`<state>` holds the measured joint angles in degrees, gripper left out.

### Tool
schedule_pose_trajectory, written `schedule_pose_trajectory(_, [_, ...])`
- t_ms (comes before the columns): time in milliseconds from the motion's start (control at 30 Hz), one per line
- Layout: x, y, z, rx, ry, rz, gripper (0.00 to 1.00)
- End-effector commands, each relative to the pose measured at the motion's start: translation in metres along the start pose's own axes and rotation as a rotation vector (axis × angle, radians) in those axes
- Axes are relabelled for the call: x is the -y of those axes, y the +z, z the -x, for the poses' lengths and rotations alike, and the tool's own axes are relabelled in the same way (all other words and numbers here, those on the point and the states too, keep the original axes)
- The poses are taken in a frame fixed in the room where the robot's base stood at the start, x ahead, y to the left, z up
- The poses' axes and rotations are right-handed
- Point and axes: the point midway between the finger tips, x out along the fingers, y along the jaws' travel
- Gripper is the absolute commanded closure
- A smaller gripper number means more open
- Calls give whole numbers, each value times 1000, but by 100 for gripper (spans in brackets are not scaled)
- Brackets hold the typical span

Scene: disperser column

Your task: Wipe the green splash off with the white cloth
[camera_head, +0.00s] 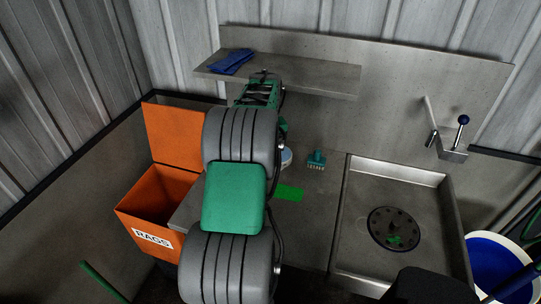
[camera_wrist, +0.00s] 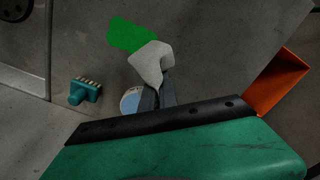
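The green splash (camera_head: 289,192) is a flat bright green patch on the grey worktop, left of the sink; in the wrist view it shows at the top (camera_wrist: 127,34). The white cloth (camera_wrist: 152,62) is a crumpled greyish-white wad at the tips of my gripper (camera_wrist: 156,90). My gripper's dark fingers are close together on it. In the wrist view the cloth overlaps the splash's lower right edge; I cannot tell whether it touches the worktop. In the head view my arm hides the cloth and the fingertips.
A teal brush (camera_head: 316,160) and a round blue-and-white item (camera_head: 286,157) stand behind the splash. The sink (camera_head: 347,215) is to the right, with green on its drain (camera_head: 393,240). An open orange RAGS bin (camera_head: 152,237) is left. A shelf (camera_head: 320,80) holds blue cloth (camera_head: 232,62).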

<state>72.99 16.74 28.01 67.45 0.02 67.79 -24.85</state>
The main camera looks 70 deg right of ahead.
Motion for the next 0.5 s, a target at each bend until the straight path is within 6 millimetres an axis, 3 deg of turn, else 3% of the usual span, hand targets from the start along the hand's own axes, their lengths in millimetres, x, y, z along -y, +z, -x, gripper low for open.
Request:
schedule_pose_trajectory(100, [-10, 2, -4, -1, 0, -12, 100])
schedule_pose_trajectory(500, [-9, 3, -52, 1, -1, -11, 100])
